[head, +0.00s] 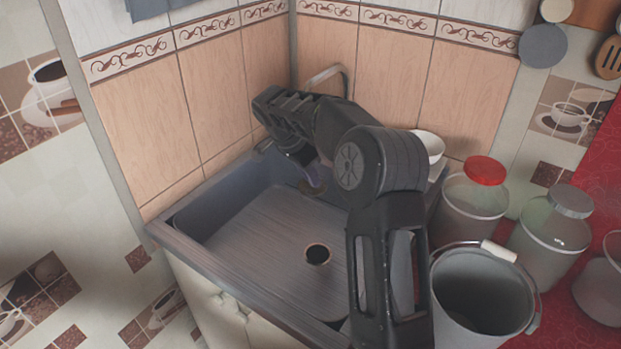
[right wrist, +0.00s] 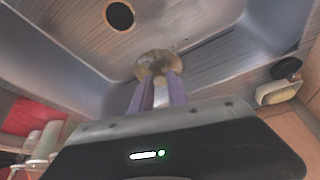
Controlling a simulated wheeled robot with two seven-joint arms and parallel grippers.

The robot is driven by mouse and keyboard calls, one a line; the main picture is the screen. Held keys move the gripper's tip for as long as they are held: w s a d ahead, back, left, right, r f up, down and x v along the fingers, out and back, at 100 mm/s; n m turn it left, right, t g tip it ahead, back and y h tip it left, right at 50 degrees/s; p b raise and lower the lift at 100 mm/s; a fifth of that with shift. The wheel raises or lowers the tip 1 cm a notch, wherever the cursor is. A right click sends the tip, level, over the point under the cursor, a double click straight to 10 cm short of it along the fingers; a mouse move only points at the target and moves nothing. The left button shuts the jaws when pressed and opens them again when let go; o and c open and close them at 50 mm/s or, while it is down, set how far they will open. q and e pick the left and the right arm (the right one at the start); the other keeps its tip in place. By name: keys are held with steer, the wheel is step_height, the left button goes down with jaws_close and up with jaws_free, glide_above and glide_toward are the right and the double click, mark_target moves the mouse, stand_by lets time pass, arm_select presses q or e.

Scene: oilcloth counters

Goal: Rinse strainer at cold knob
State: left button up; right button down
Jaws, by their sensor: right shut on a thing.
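My right gripper (head: 308,172) reaches over the grey metal sink (head: 270,215), near its back corner. Its purple fingers (right wrist: 158,88) are shut on a small rounded, brownish metallic thing, which I take to be the strainer (right wrist: 158,63). It shows as a brownish curved edge below the fingers in the head view (head: 313,189). It is held over the basin; its gap to the metal is unclear. The faucet (head: 328,72) rises behind my arm, mostly hidden. I cannot make out the cold knob for sure; a dark round piece (right wrist: 287,67) shows at right in the wrist view. My left gripper is out of view.
The sink drain hole (head: 318,254) is open and bare. A white bowl (head: 430,145) stands behind my arm. A grey bucket (head: 483,290), a red-lidded jar (head: 474,200) and a grey-lidded jar (head: 552,232) crowd the right side. Tiled walls close the back corner.

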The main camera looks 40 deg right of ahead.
steer(key=shift+d, duration=0.1)
steer(key=shift+s+d+b, duration=0.3)
steer(key=shift+s+d, duration=0.05)
steer(key=shift+s, duration=0.05)
stand_by(0.6)
steer(key=shift+w+a, duration=0.35)
steer(key=shift+a, duration=0.05)
steer(key=shift+s+d, duration=0.1)
stand_by(0.5)
steer(key=shift+s+d, duration=0.25)
steer(key=shift+d, duration=0.05)
steer(key=shift+b, duration=0.3)
